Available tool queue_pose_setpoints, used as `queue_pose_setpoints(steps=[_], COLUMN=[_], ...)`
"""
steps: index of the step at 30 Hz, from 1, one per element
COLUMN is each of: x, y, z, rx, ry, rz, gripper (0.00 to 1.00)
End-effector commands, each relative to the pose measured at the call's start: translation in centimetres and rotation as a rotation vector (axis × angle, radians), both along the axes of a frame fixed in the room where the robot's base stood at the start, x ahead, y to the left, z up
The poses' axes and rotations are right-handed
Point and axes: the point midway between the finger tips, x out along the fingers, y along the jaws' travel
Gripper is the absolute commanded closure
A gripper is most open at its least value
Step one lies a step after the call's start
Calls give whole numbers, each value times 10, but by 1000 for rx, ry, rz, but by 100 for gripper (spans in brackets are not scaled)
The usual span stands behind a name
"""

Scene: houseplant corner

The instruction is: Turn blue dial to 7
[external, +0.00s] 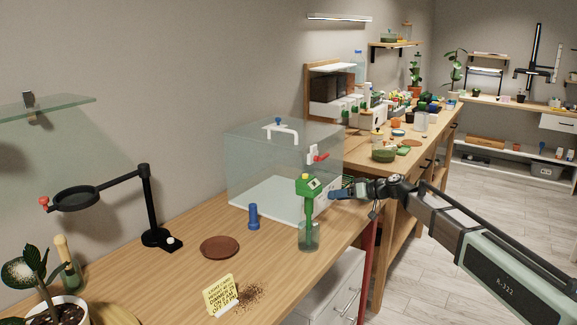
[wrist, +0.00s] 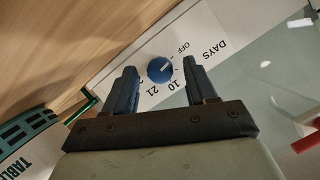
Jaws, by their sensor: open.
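The blue dial (wrist: 160,69) sits on a white panel (wrist: 192,32) in the wrist view. "OFF", "DAYS", "10" and "21" are readable there; other marks are hidden by the fingers or too blurred. A pale pointer line shows on the dial, seeming to point toward the upper right, near the OFF side. My gripper (wrist: 160,66) is open, its blue fingers on either side of the dial with gaps visible; I cannot tell how deep they reach. In the external view my gripper (external: 337,194) is at the glass box's right front, and the dial is hidden there.
The glass box (external: 262,165) has a red lever (external: 320,158). A blue cylinder (external: 253,217), brown saucer (external: 220,247) and yellow sign (external: 221,296) are on the wooden table (external: 180,280).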

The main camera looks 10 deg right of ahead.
Motion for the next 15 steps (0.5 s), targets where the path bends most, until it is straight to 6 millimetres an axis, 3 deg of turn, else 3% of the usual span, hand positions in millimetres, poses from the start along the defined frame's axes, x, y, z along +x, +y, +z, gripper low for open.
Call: queue_pose_setpoints(steps=[11,15], x=[2,2], y=[3,3], z=[-1,-1], rx=[0,0], ry=[0,0], rz=[0,0], gripper=[44,57])
